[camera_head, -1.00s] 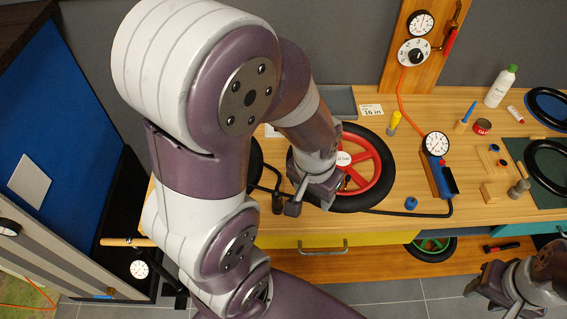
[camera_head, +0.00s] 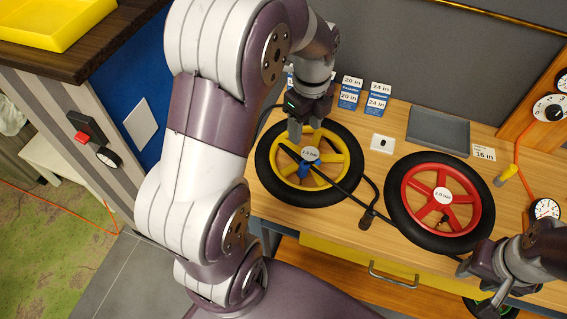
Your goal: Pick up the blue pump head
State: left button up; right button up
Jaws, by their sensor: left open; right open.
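My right gripper (camera_head: 474,286) is open at the lower right, by the bench's front edge, below the red-spoked wheel (camera_head: 408,215).
The wheels lie flat on the wooden bench (camera_head: 385,253). A yellow drawer with a handle (camera_head: 392,278) is below the front edge.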

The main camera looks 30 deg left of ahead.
aim_at(307, 162)
pick_arm(q)
jog(key=f, duration=0.2)
jog(key=d, duration=0.1)
jog(key=shift+s+d+f+p, duration=0.1)
jog(key=shift+s+f+p, duration=0.15)
jog(key=shift+f+p, duration=0.15)
jog(key=f, duration=0.4)
jog(key=shift+w+a+f+p, duration=0.1)
jog(key=shift+a+f+p, duration=0.1)
jog(key=shift+a+p, duration=0.1)
jog(key=f+p, duration=0.1)
jog(key=f, duration=0.1)
jog(key=d+f, duration=0.1)
jog(key=f, duration=0.2)
jog(key=shift+s+d+p, duration=0.1)
jog(key=shift+s+p, duration=0.1)
jog(key=shift+p, duration=0.2)
jog(key=shift+f, duration=0.15)
jog(key=shift+c, duration=1.3)
grip_shut()
pick_arm(e)
jog(key=r, duration=0.3)
jog(key=shift+d, duration=0.4)
